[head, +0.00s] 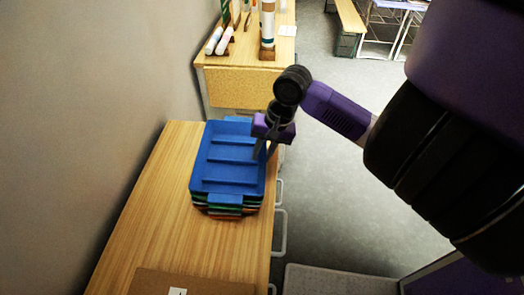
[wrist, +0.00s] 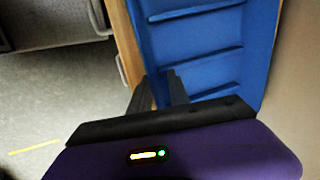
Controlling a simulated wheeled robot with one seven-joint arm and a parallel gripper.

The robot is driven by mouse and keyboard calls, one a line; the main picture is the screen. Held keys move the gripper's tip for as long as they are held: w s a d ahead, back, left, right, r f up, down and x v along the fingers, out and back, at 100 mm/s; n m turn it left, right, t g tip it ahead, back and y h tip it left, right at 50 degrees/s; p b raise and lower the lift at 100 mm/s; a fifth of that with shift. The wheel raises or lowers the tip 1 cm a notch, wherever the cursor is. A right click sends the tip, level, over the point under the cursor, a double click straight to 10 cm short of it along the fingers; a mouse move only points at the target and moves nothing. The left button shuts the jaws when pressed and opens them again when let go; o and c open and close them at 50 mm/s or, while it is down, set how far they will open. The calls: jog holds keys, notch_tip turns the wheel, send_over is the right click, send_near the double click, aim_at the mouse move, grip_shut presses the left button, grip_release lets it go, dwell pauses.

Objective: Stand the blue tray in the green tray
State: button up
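The blue tray (head: 228,150) lies flat, open side up, on top of a stack on the wooden table. Its ribbed inside also shows in the wrist view (wrist: 200,50). A thin green edge (head: 197,197) shows under it, probably the green tray, the rest hidden by the blue one. My gripper (head: 265,154) is at the right rim of the blue tray, pointing down. In the wrist view its two fingers (wrist: 158,88) are apart, one over the tray's inside and one at its outer side. Whether they touch the rim I cannot tell.
White and orange edges show lower in the stack. A brown board (head: 190,284) lies at the table's near end. The wooden tabletop (head: 160,220) is clear left of and before the stack. A wall runs along the left. Another table (head: 240,88) with bottles stands beyond.

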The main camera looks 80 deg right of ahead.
jog(key=a+v, duration=0.1)
jog(key=v, duration=1.1)
jog(key=w+a+r+n+t+y, duration=0.1)
jog(key=w+a+r+n+t, duration=0.2)
jog(key=w, duration=0.8)
jog(key=w+a+r+t, duration=0.4)
jog(key=w+a+t, duration=0.1)
jog(key=w, duration=0.6)
jog(key=w+a+r+t, duration=0.4)
jog(key=w+a+t, duration=0.2)
jog(key=w+a, duration=0.45)
jog(key=s+a+f+g+h, duration=0.1)
jog(key=s+a+f+h, duration=0.3)
jog(key=s+a+f, duration=0.85)
jog(key=s+f+n+g+y, duration=0.1)
jog(key=s+f+n+y, duration=0.1)
jog(key=s+n, duration=1.1)
jog(key=s, duration=0.9)
jog(key=shift+a+f+b, duration=0.25)
jog(key=shift+f+b, duration=0.05)
jog(key=shift+f, duration=0.05)
